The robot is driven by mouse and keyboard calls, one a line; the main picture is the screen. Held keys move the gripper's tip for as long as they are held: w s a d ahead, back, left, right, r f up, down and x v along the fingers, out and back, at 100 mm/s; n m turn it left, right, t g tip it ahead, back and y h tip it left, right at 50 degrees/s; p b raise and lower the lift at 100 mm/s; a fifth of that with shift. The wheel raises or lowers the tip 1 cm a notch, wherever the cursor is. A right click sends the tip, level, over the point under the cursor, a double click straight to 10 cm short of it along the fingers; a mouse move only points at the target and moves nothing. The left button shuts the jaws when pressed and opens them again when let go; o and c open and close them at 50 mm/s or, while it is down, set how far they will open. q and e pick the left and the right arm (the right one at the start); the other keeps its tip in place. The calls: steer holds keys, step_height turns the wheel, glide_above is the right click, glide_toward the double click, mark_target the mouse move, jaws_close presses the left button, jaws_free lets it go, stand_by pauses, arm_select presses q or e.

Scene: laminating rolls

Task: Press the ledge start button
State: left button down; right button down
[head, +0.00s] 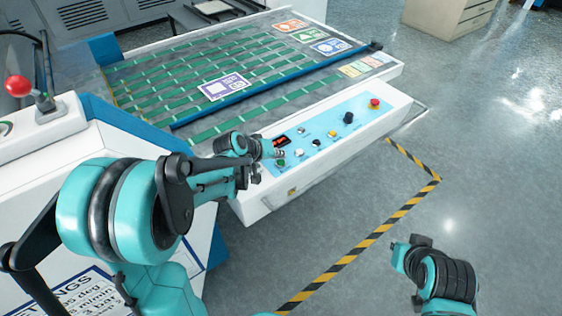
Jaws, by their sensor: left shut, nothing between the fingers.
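The ledge is a white slanted front with a light blue control panel (340,122) along the machine's near edge. My left gripper (281,154) is shut and empty. Its tips are over the panel's left end, beside a green button (282,163); I cannot tell whether they touch it. A small display with red digits (281,140) lies just above the tips. Farther right on the panel are small white knobs (300,131), a black knob (348,117) and a red emergency stop (375,103). My right arm shows at the lower right, over the floor; its fingers are not clear.
Behind the panel is a grey bed with green strips (240,65) and several printed cards. Yellow-black floor tape (345,260) borders open floor at right. A beige cabinet (450,15) stands at the back.

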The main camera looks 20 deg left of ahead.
arm_select(q)
steer(key=shift+f+b, duration=0.3)
steer(key=shift+f, duration=0.15)
